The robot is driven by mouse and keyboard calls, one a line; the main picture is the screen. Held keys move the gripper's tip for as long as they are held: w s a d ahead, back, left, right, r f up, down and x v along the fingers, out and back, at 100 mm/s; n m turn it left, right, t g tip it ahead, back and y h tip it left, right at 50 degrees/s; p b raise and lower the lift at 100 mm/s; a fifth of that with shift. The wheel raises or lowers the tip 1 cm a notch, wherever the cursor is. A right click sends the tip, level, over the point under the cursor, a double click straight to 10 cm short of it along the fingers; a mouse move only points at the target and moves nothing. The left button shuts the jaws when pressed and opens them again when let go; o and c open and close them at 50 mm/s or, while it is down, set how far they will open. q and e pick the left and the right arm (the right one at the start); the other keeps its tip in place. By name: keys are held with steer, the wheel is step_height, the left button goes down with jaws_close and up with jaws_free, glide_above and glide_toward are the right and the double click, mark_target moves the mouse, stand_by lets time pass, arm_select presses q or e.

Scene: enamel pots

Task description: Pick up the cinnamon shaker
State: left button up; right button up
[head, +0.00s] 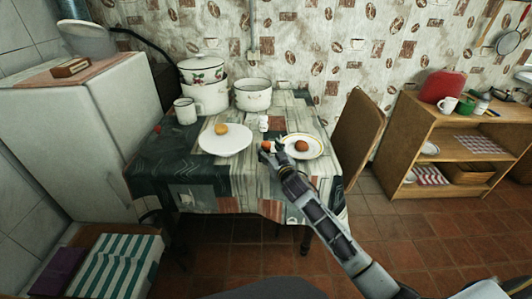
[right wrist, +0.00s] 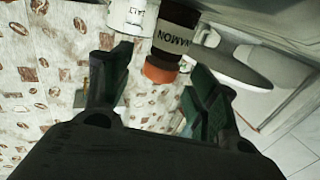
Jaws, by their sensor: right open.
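The cinnamon shaker (right wrist: 174,35) shows in the right wrist view as a dark jar with a pale label partly reading "NAMON" and an orange cap (right wrist: 160,70). In the head view, its orange cap (head: 266,145) shows at the tips of my right gripper (head: 272,153); its body is mostly hidden there. In the right wrist view my right gripper (right wrist: 160,75) is open, with the shaker's cap end between or just beyond the fingertips. I cannot tell whether they touch. A white shaker (head: 263,123) stands just behind it. My left gripper is not in view.
On the cloth-covered table (head: 180,165), a white plate (head: 225,141) with a yellowish item lies left of the gripper. A rimmed plate (head: 316,146) with a brown item lies close right. Pots (head: 253,96) and a mug (head: 186,111) stand behind. A chair (head: 358,135) stands right.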

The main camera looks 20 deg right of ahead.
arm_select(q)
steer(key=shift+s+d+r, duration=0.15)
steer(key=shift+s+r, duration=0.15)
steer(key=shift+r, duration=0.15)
arm_select(e)
steer(key=shift+w+a, duration=0.1)
steer(key=shift+w, duration=0.75)
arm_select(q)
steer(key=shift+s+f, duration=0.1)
arm_select(e)
steer(key=c, duration=1.1)
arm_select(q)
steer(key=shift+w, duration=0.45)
arm_select(e)
steer(key=shift+c, duration=0.2)
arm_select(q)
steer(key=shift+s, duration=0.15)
arm_select(e)
steer(key=shift+r, duration=0.15)
